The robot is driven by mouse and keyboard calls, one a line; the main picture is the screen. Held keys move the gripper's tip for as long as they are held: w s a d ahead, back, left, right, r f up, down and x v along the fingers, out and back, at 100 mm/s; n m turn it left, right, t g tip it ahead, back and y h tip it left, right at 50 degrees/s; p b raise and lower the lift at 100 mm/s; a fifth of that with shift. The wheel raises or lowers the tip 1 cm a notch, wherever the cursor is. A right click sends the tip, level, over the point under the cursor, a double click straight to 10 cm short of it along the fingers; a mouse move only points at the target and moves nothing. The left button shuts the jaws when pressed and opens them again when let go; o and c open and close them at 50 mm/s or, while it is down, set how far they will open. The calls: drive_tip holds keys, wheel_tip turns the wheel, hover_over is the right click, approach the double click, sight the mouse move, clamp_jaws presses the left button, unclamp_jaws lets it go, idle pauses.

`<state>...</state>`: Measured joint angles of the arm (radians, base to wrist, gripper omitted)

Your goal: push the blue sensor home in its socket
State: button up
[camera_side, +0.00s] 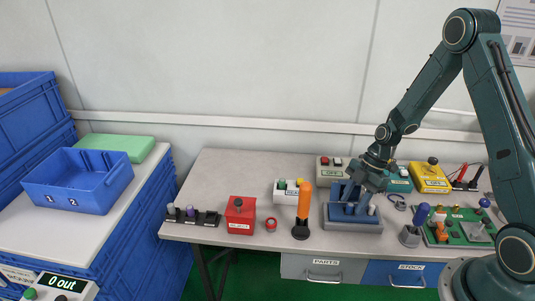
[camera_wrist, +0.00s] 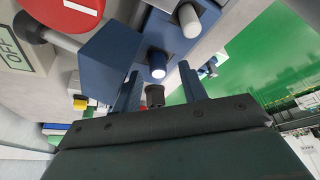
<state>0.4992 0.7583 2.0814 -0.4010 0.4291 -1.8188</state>
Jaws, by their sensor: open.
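The blue fixture (camera_side: 352,223) stands on a grey base near the middle of the table. My gripper (camera_side: 358,190) is over it, pointing down, and hides part of it. In the wrist view, my gripper (camera_wrist: 160,92) is open, with a dark stub visible between its blue fingers. Just beyond the fingers, a blue cylinder with a white face (camera_wrist: 157,66) sits in the blue fixture; it looks like the blue sensor, but I cannot tell how deep it sits. A pale-ended peg (camera_wrist: 189,22) is beside it. No contact with the fingers is visible.
An orange-handled tool (camera_side: 304,202) stands left of the fixture, with a red box (camera_side: 240,212) farther left. A blue-handled tool (camera_side: 421,213) in a grey holder and a green board (camera_side: 455,238) are to the right. The table's front edge is close to the fixture.

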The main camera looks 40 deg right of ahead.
drive_tip(key=v, duration=1.2)
drive_tip(key=shift+r, duration=0.35)
drive_tip(key=s+a+r+m+t+h, duration=0.1)
drive_tip(key=s+a+r+m+h, duration=0.1)
drive_tip(key=s+a+r+m, duration=0.3)
drive_tip(key=a+r+m+t+h, duration=0.1)
drive_tip(key=a+r+m, duration=0.15)
drive_tip(key=r, duration=0.55)
drive_tip(key=s+a+r+m+t, duration=0.1)
drive_tip(key=s+a+r+m, duration=0.2)
drive_tip(key=s, duration=0.3)
drive_tip(key=s+a+r+m+t+h, duration=0.1)
drive_tip(key=s+a+r+m+t, duration=0.1)
drive_tip(key=s+m, duration=0.4)
drive_tip(key=shift+s+a+r+h, duration=0.3)
drive_tip(key=shift+s+a+r, duration=0.25)
drive_tip(key=shift+s+a, duration=0.05)
